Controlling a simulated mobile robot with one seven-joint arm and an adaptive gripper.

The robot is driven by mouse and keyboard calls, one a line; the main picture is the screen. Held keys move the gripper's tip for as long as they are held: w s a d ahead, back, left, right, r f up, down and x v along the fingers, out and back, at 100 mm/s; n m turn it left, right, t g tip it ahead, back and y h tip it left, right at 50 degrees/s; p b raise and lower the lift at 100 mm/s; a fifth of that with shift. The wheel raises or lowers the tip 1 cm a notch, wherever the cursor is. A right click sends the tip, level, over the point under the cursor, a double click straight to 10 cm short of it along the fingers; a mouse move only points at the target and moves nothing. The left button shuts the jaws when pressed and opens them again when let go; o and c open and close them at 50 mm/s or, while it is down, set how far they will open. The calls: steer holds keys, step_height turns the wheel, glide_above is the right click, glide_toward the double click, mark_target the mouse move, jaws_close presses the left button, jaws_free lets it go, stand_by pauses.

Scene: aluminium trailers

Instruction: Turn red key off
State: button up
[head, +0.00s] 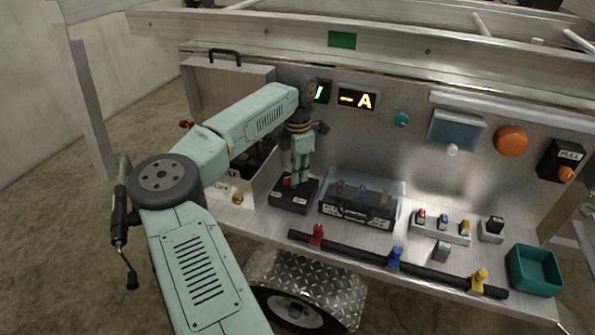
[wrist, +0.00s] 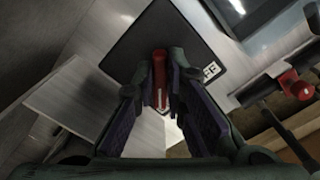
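The red key (wrist: 160,80) stands up from a black switch box (wrist: 133,53) in the wrist view, between my two fingertips. My gripper (wrist: 161,78) has one finger on each side of the key, with little or no gap, and appears shut on it. In the head view, my gripper (head: 296,181) points down at the black box (head: 290,201) on the trailer's ledge. The red key (head: 287,181) shows partly beside the fingers there; the rest is hidden.
A clear-lidded case (head: 357,211) stands close on the right. A black bar with a red clamp (head: 317,234), a blue clamp (head: 396,257) and a yellow clamp (head: 479,279) runs along the front edge. A teal tray (head: 535,271) is far right.

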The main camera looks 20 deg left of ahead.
jaws_close()
steer(key=shift+n, duration=0.3)
steer(key=n+b, duration=0.1)
steer(key=n, duration=0.2)
steer(key=shift+w+a, duration=0.1)
steer(key=shift+a, duration=0.05)
steer(key=n, duration=0.4)
steer(key=n+b, duration=0.1)
steer(key=n, duration=0.1)
steer(key=shift+w+a, duration=0.1)
steer(key=shift+a, duration=0.15)
steer(key=n, duration=0.4)
steer(key=shift+a+b, duration=0.25)
steer(key=shift+b, duration=0.15)
steer(key=shift+a+n+b, duration=0.1)
steer(key=shift+n+b, duration=0.25)
steer(key=shift+n, duration=1.75)
steer(key=shift+s, duration=0.2)
